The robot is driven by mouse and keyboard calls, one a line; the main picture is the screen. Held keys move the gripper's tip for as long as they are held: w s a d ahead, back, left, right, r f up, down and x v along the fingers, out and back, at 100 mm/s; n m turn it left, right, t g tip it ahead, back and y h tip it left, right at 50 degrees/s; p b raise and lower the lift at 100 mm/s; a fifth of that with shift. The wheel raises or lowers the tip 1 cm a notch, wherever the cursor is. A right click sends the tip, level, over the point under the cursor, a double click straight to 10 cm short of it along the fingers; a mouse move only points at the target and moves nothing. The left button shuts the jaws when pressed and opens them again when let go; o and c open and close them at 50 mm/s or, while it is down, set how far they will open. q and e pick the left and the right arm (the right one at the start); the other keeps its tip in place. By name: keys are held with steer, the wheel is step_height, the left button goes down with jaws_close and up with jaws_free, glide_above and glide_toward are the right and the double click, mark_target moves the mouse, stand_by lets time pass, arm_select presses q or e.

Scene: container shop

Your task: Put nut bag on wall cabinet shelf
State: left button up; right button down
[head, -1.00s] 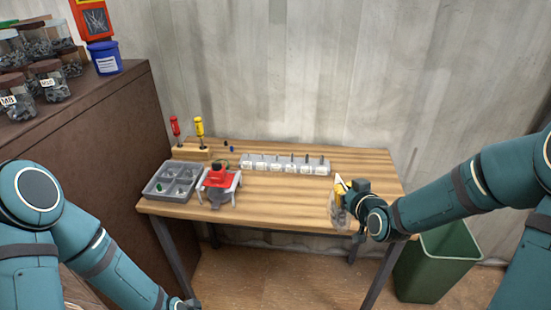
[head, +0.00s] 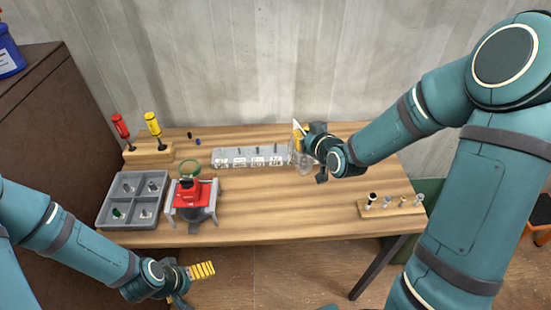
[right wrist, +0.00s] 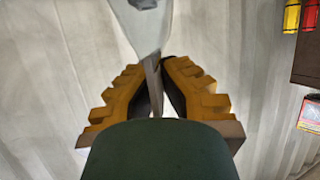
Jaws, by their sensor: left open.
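The nut bag, a clear see-through bag, hangs below my right gripper over the back middle of the table (head: 270,205), in front of the right end of the label row. My left gripper (head: 203,270) is open and empty, below the table's front edge at the lower left. No wall cabinet shelf can be made out.
A grey divided tray (head: 110,205), a red-and-grey device (head: 194,200), a screwdriver block (head: 148,153) and a row of labelled grey bins (head: 245,158) stand on the table. A wooden rack (head: 392,210) is at its right. A brown cabinet (head: 40,130) stands left. The front middle is clear.

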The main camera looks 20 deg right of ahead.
mark_target(301, 157)
step_height(301, 157, down, 8)
steer(key=shift+s+f, duration=0.1)
steer(key=shift+f, duration=0.05)
stand_by(0.3)
steer(key=shift+f, duration=0.1)
steer(key=shift+f+b, duration=0.1)
steer(key=shift+b, duration=0.3)
steer(key=c, duration=1.1)
jaws_free()
steer(key=shift+c, duration=0.2)
